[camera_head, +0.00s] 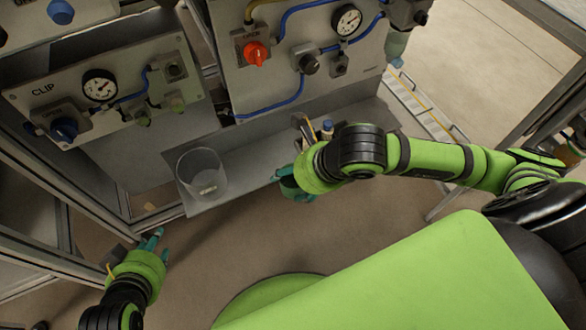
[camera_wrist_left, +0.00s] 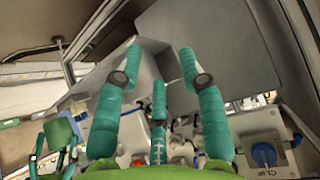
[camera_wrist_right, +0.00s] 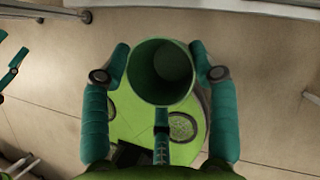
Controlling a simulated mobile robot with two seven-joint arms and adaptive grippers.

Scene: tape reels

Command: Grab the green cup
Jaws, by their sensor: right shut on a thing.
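The green cup (camera_wrist_right: 160,72) is between the fingers of my right gripper (camera_wrist_right: 160,62) in the right wrist view, with its open mouth facing the camera. In the head view the cup (camera_head: 296,188) is partly hidden by my right gripper (camera_head: 284,180), which holds it at the front edge of the shelf. The right gripper is shut on the cup, one finger on each side. My left gripper (camera_head: 154,243) is low at the left, away from the cup. In the left wrist view the left gripper (camera_wrist_left: 160,64) has its fingers spread with nothing between them.
A clear glass container (camera_head: 200,172) stands on the grey shelf (camera_head: 250,152), left of the cup. Small items (camera_head: 307,127) sit near my right wrist. Panels with gauges (camera_head: 347,20) and a red knob (camera_head: 256,53) rise behind. Frame posts stand at the left.

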